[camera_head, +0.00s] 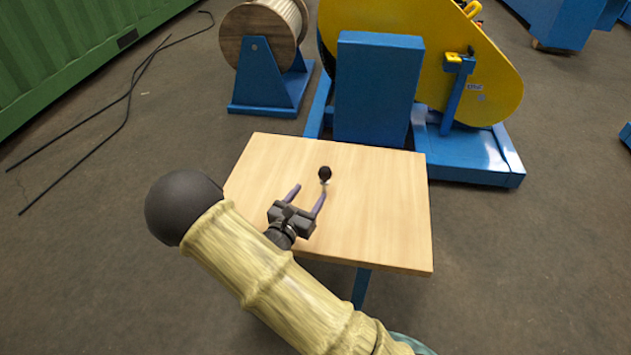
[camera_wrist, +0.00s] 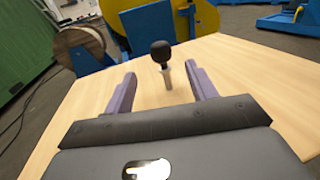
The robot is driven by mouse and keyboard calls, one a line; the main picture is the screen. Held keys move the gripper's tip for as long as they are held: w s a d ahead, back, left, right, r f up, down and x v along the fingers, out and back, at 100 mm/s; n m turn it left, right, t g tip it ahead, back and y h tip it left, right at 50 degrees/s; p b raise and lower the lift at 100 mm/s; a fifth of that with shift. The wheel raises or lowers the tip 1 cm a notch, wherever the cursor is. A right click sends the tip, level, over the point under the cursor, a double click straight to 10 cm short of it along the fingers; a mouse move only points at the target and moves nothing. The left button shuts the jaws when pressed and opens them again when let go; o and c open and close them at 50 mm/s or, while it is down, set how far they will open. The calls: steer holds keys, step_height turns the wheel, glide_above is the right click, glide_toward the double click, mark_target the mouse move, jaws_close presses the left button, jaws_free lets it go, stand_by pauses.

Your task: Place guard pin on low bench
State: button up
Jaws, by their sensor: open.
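The guard pin, with a dark round knob on a thin light shank, stands upright on the low bench; its knob shows in the head view (camera_head: 325,173) and in the wrist view (camera_wrist: 161,52). The low bench (camera_head: 385,215) has a pale wooden top and a blue leg. My gripper (camera_head: 307,192) is over the bench, its two purple-grey fingers spread. In the wrist view my gripper (camera_wrist: 160,88) points toward the pin, which appears between and just beyond the fingertips. The fingers do not touch the pin.
A blue box-shaped housing (camera_head: 377,90) and a yellow chain guard (camera_head: 495,75) on a blue frame stand right behind the bench. A wooden spool (camera_head: 262,35) on a blue stand is behind left. Black cables (camera_head: 128,95) lie on the floor. The bench's right side is bare.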

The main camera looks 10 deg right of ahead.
steer(key=shift+v, duration=0.85)
steer(key=s+d+m+g, duration=1.3)
steer(key=s+m+g, duration=0.1)
steer(key=m, duration=0.1)
steer(key=s+a+r+m+t+y, duration=0.1)
steer(key=s+a+r+m+y, duration=0.1)
steer(key=m+y, duration=0.3)
steer(key=s+a+r+m+t+y, duration=0.1)
steer(key=s+a+r+m+y, duration=0.1)
steer(key=r+m+y, duration=0.3)
steer(key=m, duration=0.3)
steer(key=shift+s+a+m+y, duration=0.15)
steer(key=shift+a+m+y, duration=0.15)
steer(key=shift+m, duration=0.1)
steer(key=shift+r, duration=0.1)
